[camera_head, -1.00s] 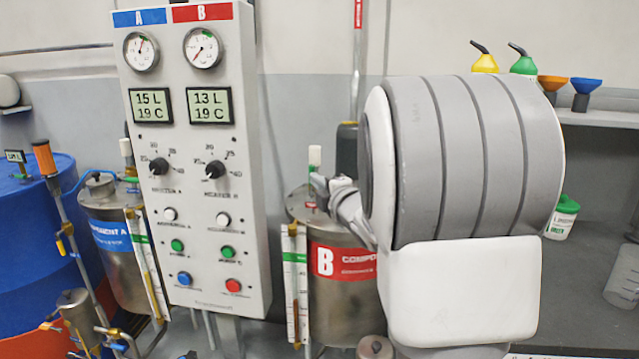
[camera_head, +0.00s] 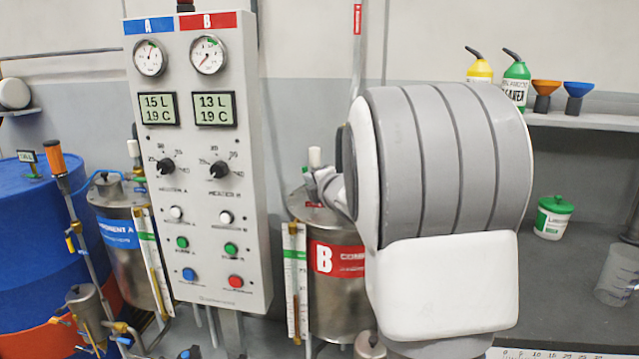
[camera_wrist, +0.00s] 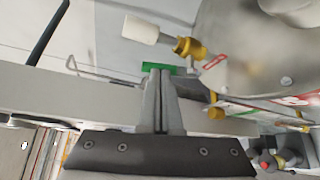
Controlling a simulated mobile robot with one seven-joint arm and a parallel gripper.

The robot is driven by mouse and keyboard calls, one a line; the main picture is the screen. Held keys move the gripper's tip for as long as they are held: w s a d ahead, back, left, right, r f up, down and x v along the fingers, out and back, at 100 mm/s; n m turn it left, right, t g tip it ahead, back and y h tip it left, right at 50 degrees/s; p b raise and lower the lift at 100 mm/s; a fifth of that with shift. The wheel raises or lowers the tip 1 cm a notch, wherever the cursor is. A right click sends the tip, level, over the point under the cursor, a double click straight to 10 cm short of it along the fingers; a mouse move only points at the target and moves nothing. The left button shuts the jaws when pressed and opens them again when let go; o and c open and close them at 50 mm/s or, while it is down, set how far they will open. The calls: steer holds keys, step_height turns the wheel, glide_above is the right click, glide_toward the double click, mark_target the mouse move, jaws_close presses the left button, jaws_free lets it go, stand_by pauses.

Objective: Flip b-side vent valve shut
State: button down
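The B tank (camera_head: 335,285) is a steel drum with a red "B" label, right of the control panel. A white cylinder (camera_head: 314,157) stands upright above its lid. In the wrist view this white cylinder (camera_wrist: 140,29) joins a brass fitting (camera_wrist: 190,47) beside the tank's steel lid (camera_wrist: 245,50). A small red-and-white piece (camera_wrist: 214,62) shows near the fitting; I cannot tell whether it is the valve's handle or a tag. In the head view my arm partly hides the tank.
The control panel (camera_head: 200,250) stands left of the B tank. The A tank (camera_head: 125,260) and a blue drum (camera_head: 30,250) are farther left. A shelf (camera_head: 600,121) with bottles and funnels is at right. A level gauge strip (camera_head: 295,270) stands before the B tank.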

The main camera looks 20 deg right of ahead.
steer(key=w+a+n+g+h+p, duration=0.1)
steer(key=n+g, duration=0.1)
steer(key=a+f+n+g+h+p, duration=0.1)
steer(key=n+g+h+p, duration=0.1)
steer(key=w+a+f+n+g+h+p, duration=0.1)
steer(key=n+p, duration=0.1)
steer(key=n, duration=0.1)
steer(key=shift+w+a+g, duration=0.3)
steer(key=shift+g, duration=0.1)
steer(key=shift+r, duration=0.1)
steer(key=shift+s+d+f+b, duration=0.35)
steer(key=shift+s+d, duration=0.1)
steer(key=shift+d, duration=0.15)
steer(key=shift+r, duration=0.1)
stand_by(0.3)
